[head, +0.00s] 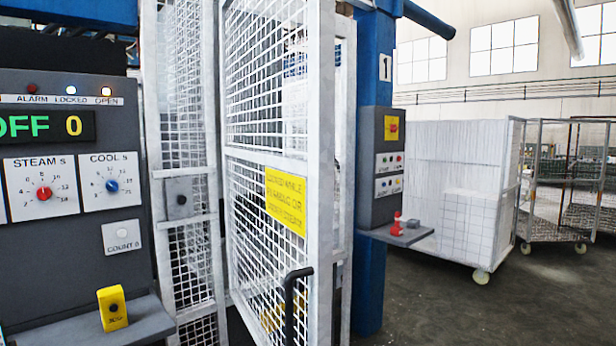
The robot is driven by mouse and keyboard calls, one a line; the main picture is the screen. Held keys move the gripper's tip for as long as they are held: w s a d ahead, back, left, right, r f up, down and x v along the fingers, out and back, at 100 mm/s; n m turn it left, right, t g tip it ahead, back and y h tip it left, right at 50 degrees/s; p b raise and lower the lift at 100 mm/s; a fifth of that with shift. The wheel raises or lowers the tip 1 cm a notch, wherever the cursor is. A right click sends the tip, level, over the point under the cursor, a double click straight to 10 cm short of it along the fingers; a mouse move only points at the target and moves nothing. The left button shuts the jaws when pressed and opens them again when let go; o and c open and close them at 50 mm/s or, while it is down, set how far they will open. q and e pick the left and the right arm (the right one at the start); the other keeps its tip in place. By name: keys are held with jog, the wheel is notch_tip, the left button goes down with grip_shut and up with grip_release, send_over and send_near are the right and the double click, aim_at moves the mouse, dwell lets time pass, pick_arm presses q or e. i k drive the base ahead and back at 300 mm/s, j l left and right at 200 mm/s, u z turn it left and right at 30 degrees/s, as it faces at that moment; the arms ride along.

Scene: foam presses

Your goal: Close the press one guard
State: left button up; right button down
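The press one guard (270,135) is a white-framed mesh door in the middle of the head view. It stands swung open toward me, at an angle to the fixed mesh panel (181,90) on its left. A yellow warning sign (286,198) is fixed on it. Its black handle (290,305) is low on the free edge. A blue post marked 1 (370,160) stands behind and to the right of the guard. Neither of my grippers shows in this view.
A grey control panel (65,240) with dials and a yellow button box (112,308) fills the left. A smaller control box (388,165) is on the blue post, above a shelf with a red item (397,224). Wheeled cages (462,190) stand at right. Floor at lower right is clear.

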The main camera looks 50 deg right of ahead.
aim_at(299, 191)
jog(key=z, duration=1.25)
